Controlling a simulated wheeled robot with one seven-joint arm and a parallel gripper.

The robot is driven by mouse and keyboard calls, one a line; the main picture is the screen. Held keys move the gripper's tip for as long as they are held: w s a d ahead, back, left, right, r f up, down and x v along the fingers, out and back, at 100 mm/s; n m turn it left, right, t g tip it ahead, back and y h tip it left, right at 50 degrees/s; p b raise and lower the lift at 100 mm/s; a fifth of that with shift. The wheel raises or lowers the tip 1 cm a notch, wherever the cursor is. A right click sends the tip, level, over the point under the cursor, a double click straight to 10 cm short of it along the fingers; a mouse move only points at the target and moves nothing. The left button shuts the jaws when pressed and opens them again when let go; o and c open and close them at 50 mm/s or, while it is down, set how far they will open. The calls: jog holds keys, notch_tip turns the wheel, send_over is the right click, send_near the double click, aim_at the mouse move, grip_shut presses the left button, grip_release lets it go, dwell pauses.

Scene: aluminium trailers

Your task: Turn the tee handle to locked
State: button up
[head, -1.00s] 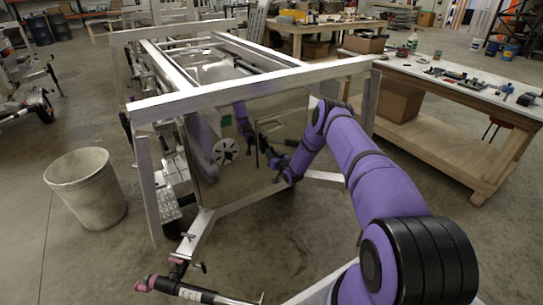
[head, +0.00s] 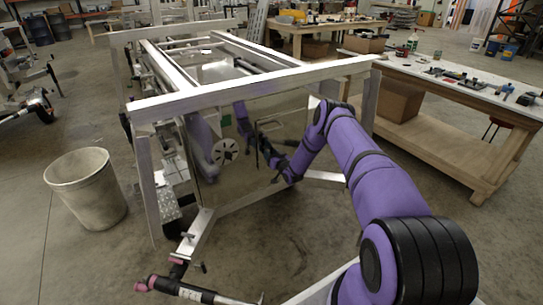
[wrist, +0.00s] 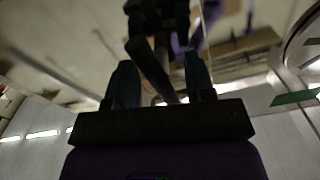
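The trailer's shiny front panel (head: 215,185) faces me and mirrors my purple arm. A dark bar, seemingly the tee handle (wrist: 155,68), slants between my fingers in the wrist view. I cannot tell its lock position, and its upper end merges with dark shapes that may be reflections. My gripper (wrist: 162,82) has its two fingers apart, one on each side of the bar, with gaps visible. In the head view my gripper (head: 268,155) is at the panel, and the handle is hard to make out there.
Aluminium frame rails (head: 250,88) surround the panel. A bin (head: 85,188) stands left, a workbench (head: 455,85) right.

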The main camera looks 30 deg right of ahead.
jog(key=s, duration=1)
jog(key=shift+s+d, duration=0.2)
jog(key=shift+s, duration=0.2)
jog(key=shift+s, duration=0.1)
